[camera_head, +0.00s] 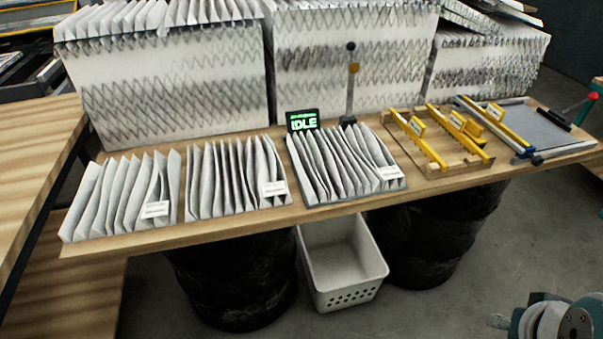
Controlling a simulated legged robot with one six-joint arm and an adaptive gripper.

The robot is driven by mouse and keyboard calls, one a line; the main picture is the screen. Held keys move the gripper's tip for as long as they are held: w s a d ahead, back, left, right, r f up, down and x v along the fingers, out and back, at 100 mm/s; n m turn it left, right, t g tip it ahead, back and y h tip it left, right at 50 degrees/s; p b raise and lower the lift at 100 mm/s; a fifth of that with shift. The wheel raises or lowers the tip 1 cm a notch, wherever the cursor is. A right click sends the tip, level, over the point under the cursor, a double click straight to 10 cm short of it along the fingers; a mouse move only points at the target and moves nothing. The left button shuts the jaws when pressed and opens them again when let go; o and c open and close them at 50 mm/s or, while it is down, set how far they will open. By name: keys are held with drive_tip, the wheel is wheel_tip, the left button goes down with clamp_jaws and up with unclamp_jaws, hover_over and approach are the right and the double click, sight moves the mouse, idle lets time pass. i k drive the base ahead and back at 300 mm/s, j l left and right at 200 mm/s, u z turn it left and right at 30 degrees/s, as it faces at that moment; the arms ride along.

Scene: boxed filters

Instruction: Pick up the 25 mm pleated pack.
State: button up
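Three pleated packs lie in a row on the wooden bench: a left pack (110,200), a middle pack (222,180) and a right pack (325,165). Each is light grey with upright folds and carries a small white label near its right front. The label print is too small to read, so I cannot tell which pack is the 25 mm one. The right pack shows a darker edge along its base. My gripper's fingers are not visible; only a grey and teal part, likely of my arm, shows at the bottom right corner, well away from the packs.
Large pleated blocks (170,92) stand behind the packs. A small display (302,121) reads IDLE beside a post (350,85). A wooden jig with yellow bars (428,153) sits on the right of the bench (215,233). A white basket (340,262) and dark bins are below.

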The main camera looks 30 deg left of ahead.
sight(211, 171)
drive_tip(key=u, duration=1.55)
